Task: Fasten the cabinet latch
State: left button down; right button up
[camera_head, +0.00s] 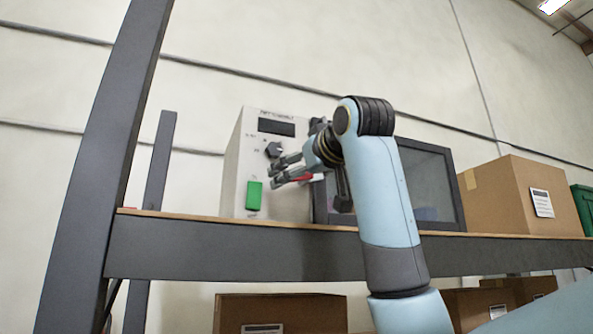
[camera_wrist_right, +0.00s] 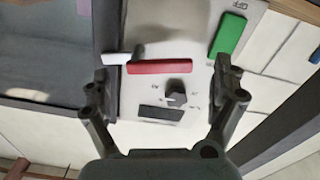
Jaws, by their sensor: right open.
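The cabinet stands on a shelf. It has a pale control panel (camera_head: 235,190) and a dark-framed glass door (camera_head: 428,170) beside it. The latch is a red bar (camera_wrist_right: 160,67) with a white end (camera_wrist_right: 117,59). In the wrist view the red part lies over the panel and the white end reaches over the dark door frame. The latch also shows, partly hidden by my fingers, in the head view (camera_head: 304,178). My right gripper (camera_head: 273,175) is open in front of the panel, with its fingers on either side of the red bar in the wrist view. My left gripper is out of view.
The panel carries a green switch (camera_head: 254,195), a black knob (camera_head: 273,150) and a dark display (camera_head: 276,127). A cardboard box (camera_head: 500,200) and a green bin (camera_head: 583,205) stand to the right. A grey shelf post (camera_head: 100,150) rises at the left.

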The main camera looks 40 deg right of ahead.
jog(key=shift+p+x, duration=0.45)
jog(key=shift+x, duration=1.2)
jog(key=shift+c, duration=0.4)
jog(key=shift+s, duration=0.15)
jog(key=c, duration=1.1)
jog(key=shift+o, duration=0.2)
jog(key=shift+r+m, duration=0.2)
jog(key=shift+m, duration=0.6)
jog(key=shift+r+m, duration=0.2)
jog(key=shift+m, duration=0.6)
jog(key=o, duration=0.9)
jog(key=shift+c, duration=0.2)
jog(key=shift+o, duration=1.4)
